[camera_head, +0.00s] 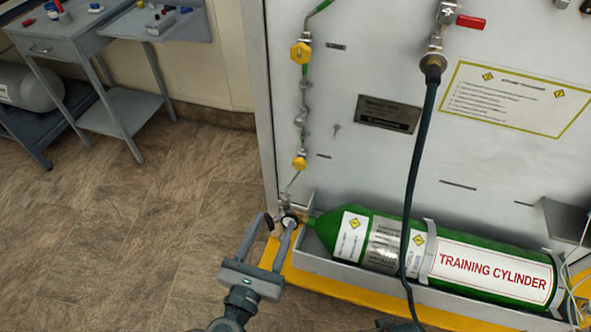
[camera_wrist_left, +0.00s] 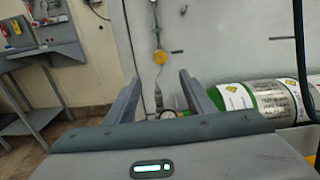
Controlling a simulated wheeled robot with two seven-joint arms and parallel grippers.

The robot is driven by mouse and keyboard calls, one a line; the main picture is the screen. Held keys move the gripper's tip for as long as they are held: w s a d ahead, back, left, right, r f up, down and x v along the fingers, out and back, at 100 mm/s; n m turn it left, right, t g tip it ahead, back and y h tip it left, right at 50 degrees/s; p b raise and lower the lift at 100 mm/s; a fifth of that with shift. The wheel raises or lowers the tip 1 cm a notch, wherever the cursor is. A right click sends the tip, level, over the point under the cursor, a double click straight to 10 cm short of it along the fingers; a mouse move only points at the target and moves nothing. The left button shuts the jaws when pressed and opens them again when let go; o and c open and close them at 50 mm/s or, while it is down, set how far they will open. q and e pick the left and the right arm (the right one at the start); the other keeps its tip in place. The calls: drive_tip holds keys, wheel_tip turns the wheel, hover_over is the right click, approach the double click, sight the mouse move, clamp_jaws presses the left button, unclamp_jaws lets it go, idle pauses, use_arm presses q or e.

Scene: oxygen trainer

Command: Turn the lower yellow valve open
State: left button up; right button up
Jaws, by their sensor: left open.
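The lower yellow valve (camera_head: 299,162) sits on the thin pipe on the left side of the grey panel. It also shows in the left wrist view (camera_wrist_left: 160,57), above and beyond my fingers. An upper yellow valve (camera_head: 301,53) is higher on the same pipe. My left gripper (camera_head: 277,222) is open and empty, below and a little left of the lower valve and apart from it. In the head view its fingertips are near the fitting and gauge (camera_head: 289,219) at the cylinder's neck. My right gripper is not in view.
A green training cylinder (camera_head: 464,256) lies in a tray on a yellow base at the panel's foot. A dark hose (camera_head: 417,170) hangs from a red-handled valve (camera_head: 470,22). A grey work table (camera_head: 60,45) stands at the far left. The floor between is clear.

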sight(298, 166)
use_arm(q)
drive_tip(key=x, duration=1.5)
drive_tip(key=shift+w+d+p, duration=0.15)
drive_tip(key=shift+w+p, duration=0.15)
drive_tip(key=shift+p, duration=0.1)
drive_tip(key=shift+x, duration=0.8)
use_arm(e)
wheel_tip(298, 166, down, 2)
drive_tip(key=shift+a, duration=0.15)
use_arm(q)
drive_tip(key=shift+c, duration=0.9)
drive_tip(key=c, duration=0.9)
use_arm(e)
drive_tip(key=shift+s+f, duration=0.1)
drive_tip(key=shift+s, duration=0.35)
